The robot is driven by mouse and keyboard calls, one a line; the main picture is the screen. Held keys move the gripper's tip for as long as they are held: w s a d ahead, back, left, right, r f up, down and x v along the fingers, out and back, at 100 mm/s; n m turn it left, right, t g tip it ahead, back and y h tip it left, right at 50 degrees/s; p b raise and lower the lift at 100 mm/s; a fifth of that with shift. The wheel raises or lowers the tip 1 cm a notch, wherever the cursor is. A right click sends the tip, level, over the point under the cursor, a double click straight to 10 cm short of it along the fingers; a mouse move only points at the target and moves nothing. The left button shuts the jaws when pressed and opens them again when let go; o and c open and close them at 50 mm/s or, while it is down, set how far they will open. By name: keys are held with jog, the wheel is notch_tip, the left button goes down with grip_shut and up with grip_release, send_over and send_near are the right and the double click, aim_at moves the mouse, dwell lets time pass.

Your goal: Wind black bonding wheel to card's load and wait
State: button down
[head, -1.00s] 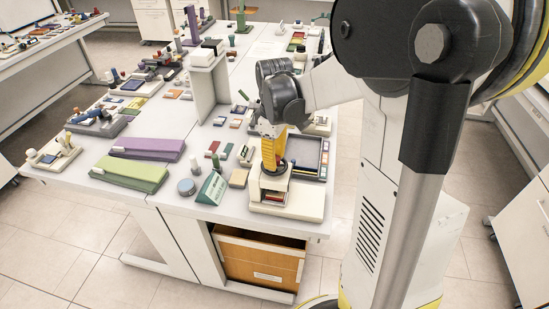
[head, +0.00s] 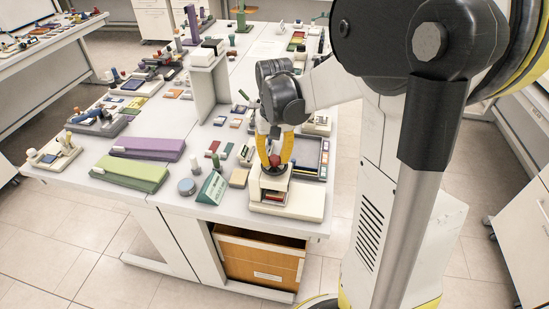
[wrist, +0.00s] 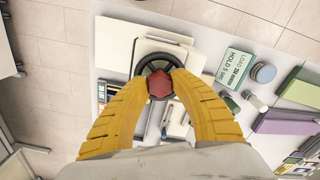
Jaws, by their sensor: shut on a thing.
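The black bonding wheel (wrist: 160,55) lies flat on top of the cream press (head: 312,200) at the table's front right corner. In the head view my gripper (head: 274,164) is over the press, and the fingers hide part of the wheel. The green-and-white card (head: 212,188) stands left of the press; its wrist-view face (wrist: 234,67) shows "LOAD" and "HOLD 5", the rest too small to read.
A grey tray (head: 325,160) sits behind the press on the right. A round grey tin (head: 186,187), a green case (head: 130,173) and a purple case (head: 147,148) lie left of the card. An orange-brown drawer (head: 258,262) is under the table's front.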

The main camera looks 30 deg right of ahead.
aim_at(274, 158)
jog(key=m, duration=1.4)
jog(key=shift+m, duration=0.3)
dwell(0.4)
jog(key=c, duration=1)
grip_release()
jog(key=shift+c, duration=0.2)
notch_tip(274, 158, up, 12)
jog(key=shift+a, duration=0.1)
